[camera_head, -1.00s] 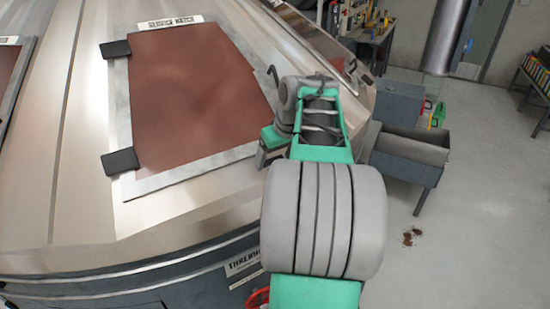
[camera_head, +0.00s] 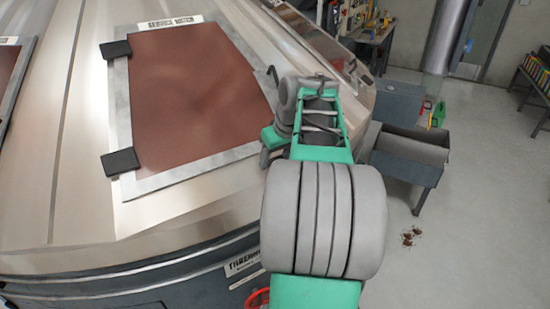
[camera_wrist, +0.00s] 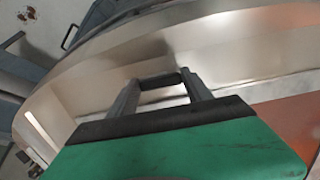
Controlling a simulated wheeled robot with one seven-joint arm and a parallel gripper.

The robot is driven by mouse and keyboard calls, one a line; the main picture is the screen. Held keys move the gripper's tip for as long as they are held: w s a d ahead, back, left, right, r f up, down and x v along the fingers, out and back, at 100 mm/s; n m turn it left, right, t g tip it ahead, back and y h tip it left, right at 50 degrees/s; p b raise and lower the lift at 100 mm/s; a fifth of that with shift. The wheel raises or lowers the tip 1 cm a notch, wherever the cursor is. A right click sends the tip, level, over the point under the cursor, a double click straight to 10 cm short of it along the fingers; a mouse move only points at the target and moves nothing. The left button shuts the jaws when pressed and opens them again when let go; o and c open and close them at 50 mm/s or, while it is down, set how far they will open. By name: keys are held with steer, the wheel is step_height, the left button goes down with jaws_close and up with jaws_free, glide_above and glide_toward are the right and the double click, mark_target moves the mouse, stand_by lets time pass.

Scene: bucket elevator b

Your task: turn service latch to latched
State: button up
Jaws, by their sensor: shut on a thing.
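The service hatch is a red-brown panel (camera_head: 190,95) in a pale grey frame, with two black hinges on its left side, in the head view. It lies flat on the sloping metal housing. A thin dark hooked rod (camera_head: 272,73) stands by its right edge; I cannot tell if it is part of the service latch. In the wrist view, my gripper (camera_wrist: 162,88) has its two grey fingers at the ends of a short dark bar, probably the latch handle (camera_wrist: 160,80). The gripper is shut on it. In the head view my arm hides most of the latch area.
The metal housing (camera_head: 85,190) fills the left. A grey bin (camera_head: 410,150) stands on the floor to the right of my arm. A workbench with tools (camera_head: 370,40) is at the back. Open floor (camera_head: 470,220) lies to the right.

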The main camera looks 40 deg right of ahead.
steer(key=shift+f+b, duration=0.15)
steer(key=shift+b, duration=0.55)
steer(key=shift+f+n+b, duration=0.1)
steer(key=shift+n+b, duration=0.3)
steer(key=n+b, duration=0.2)
steer(key=b, duration=0.2)
steer(key=shift+f+h, duration=0.2)
steer(key=shift+h, duration=0.1)
steer(key=n+h+b, duration=0.1)
steer(key=n+b, duration=0.4)
steer(key=b, duration=0.4)
steer(key=n+h+b, duration=0.1)
steer(key=n+b, duration=0.3)
steer(key=b, duration=0.2)
steer(key=shift+t, duration=0.4)
steer(key=n+b, duration=0.4)
steer(key=n, duration=0.1)
steer(key=shift+r+t+h, duration=0.3)
steer(key=shift+t, duration=0.1)
